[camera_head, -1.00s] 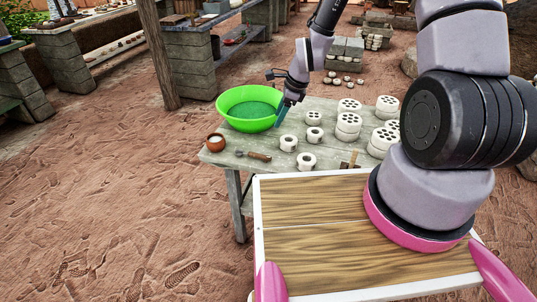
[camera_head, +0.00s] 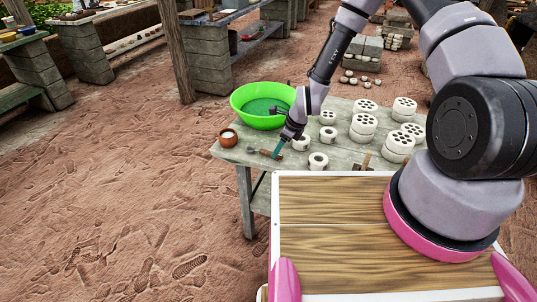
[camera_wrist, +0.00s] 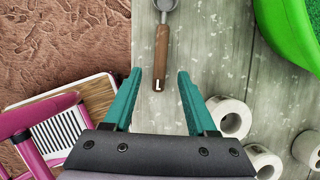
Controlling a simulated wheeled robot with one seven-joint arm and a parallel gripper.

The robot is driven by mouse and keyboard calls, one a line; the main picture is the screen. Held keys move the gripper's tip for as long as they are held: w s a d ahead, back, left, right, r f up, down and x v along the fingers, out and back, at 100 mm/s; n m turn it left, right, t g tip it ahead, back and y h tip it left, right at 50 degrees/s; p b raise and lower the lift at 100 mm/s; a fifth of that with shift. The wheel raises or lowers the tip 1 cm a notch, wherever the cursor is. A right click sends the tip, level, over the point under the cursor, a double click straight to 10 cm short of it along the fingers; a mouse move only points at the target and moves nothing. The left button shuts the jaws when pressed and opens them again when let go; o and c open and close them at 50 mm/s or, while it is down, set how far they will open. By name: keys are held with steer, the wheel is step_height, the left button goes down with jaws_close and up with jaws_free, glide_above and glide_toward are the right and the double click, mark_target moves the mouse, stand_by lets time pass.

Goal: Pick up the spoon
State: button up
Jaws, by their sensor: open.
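The spoon (camera_wrist: 161,45) lies on the grey wooden table (camera_wrist: 203,55), its metal bowl at the top edge of the wrist view and its brown wooden handle pointing toward my gripper. In the head view the spoon (camera_head: 252,150) lies near the table's front left, with its handle partly hidden by my gripper (camera_head: 277,152). My gripper (camera_wrist: 158,80) is open, with its teal fingers on either side of the handle's end in the wrist view. I cannot tell how high the fingertips are above the table.
A green basin (camera_head: 262,105) stands behind the spoon. Several pale cylinders with holes, such as this one (camera_head: 318,161), stand to the right. The table's front edge is close to the spoon.

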mark_target(264, 153)
steer(key=shift+x, duration=1.45)
steer(key=shift+a+r, duration=0.1)
jaws_close()
